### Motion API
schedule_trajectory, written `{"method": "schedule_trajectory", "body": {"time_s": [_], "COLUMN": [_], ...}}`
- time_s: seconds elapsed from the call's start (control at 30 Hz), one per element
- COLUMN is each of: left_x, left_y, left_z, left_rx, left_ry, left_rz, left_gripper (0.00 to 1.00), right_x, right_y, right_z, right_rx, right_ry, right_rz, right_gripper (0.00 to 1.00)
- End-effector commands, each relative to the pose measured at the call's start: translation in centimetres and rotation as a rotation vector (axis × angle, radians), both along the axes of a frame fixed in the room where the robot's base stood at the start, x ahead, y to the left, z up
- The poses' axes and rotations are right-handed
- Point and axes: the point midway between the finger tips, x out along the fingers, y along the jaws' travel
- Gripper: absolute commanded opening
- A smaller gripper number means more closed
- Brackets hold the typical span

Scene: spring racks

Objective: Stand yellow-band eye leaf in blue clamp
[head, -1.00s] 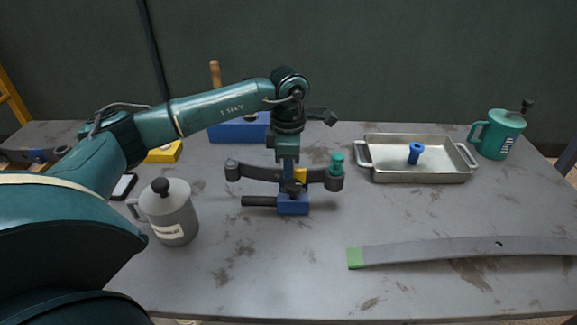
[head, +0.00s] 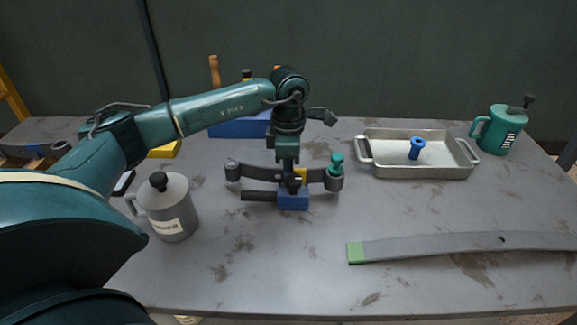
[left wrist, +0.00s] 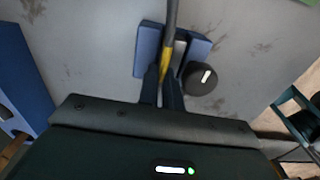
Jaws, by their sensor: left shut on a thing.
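The yellow-band eye leaf (head: 262,172) is a dark curved bar with a round eye at each end and a yellow band near its middle. A teal piece (head: 337,163) stands at its right eye. My left gripper (head: 289,173) points down and is shut on the leaf near the band. The blue clamp (head: 293,201) is directly below, with a dark handle to its left. In the left wrist view the leaf (left wrist: 170,38) runs on edge between the blue clamp's sides (left wrist: 149,50). Whether it touches the clamp's bottom is hidden. My right gripper is out of view.
A grey jug (head: 172,212) stands near my left arm. A metal tray (head: 450,170) holds a blue spool (head: 416,149). A green jug (head: 498,130) is at the back right. A long green-ended leaf (head: 430,249) lies in front. A blue block (head: 230,128) is behind the arm.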

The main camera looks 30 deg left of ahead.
Motion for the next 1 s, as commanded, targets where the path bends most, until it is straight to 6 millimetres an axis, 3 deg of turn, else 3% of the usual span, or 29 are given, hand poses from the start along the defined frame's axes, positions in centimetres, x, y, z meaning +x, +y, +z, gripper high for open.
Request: {"method": "schedule_trajectory", "body": {"time_s": [0.43, 0.47, 0.73, 1.0], "left_x": [0.1, 0.1, 0.0, -0.2], "left_y": [0.0, 0.0, 0.0, 0.0], "left_z": [-0.5, -0.5, -0.5, -0.9], "left_rx": [-0.002, -0.001, -0.002, 0.001], "left_ry": [-0.005, -0.005, -0.001, 0.008], "left_rz": [0.0, 0.0, -0.001, -0.002], "left_gripper": [0.0, 0.08, 0.3, 0.32], "right_x": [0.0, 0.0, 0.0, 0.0], "right_y": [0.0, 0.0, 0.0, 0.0], "right_z": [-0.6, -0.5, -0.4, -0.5], "right_rx": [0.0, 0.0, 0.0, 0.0], "right_ry": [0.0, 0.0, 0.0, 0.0], "right_rz": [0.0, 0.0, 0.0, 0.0], "right_gripper": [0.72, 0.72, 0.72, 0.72]}}
